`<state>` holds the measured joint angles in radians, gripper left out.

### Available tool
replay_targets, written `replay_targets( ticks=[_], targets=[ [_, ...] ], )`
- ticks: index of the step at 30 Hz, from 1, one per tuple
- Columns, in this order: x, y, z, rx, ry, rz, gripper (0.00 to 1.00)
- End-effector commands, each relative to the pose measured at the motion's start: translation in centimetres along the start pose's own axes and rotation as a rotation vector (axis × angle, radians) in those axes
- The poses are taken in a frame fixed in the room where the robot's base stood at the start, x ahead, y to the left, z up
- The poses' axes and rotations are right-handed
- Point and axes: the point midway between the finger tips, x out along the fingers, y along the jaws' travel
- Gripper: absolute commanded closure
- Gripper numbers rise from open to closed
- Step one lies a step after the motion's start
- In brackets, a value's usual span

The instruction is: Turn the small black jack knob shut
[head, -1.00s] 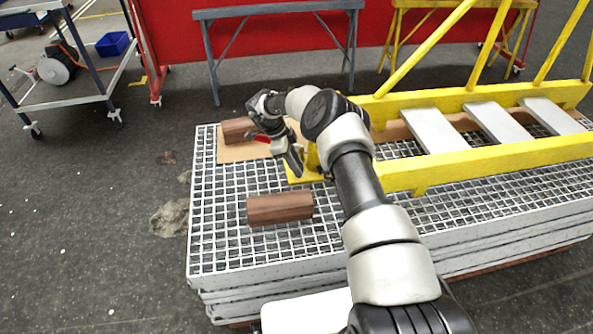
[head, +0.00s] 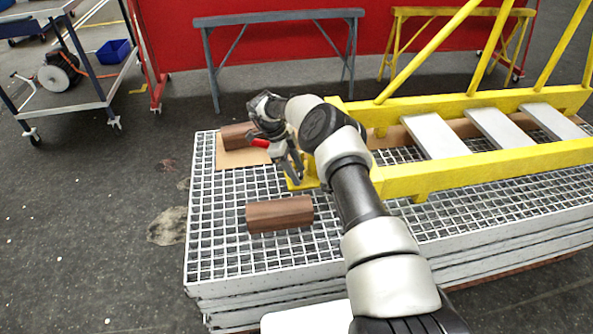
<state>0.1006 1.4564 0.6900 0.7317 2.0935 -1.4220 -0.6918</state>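A red part (head: 260,143), which looks like part of the jack, shows beside my wrist at the left end of the yellow boom. The small black jack knob cannot be made out; my arm and gripper cover that spot. My gripper (head: 292,170) points down and toward the camera, just right of the red part and close to the end of the yellow frame (head: 440,176). Its fingers are small and dark here, so I cannot tell whether they are open or shut, or whether they touch anything.
A wooden block (head: 279,214) lies on the metal grating (head: 215,240) in front of my gripper. Another block (head: 237,136) lies behind on a cardboard sheet (head: 232,160). Yellow boom rails stand close on the right. The grating's front left is clear.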

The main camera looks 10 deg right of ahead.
Motion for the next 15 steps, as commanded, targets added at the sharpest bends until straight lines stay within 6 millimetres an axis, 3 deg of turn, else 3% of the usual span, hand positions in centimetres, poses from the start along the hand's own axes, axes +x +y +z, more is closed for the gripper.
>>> replay_targets(
  ticks=[10,15],
  targets=[
    [-0.4,0.0,0.0,-0.001,0.0,0.0,0.56],
    [-2.7,0.0,0.0,-0.002,0.0,-0.002,0.56]
  ],
)
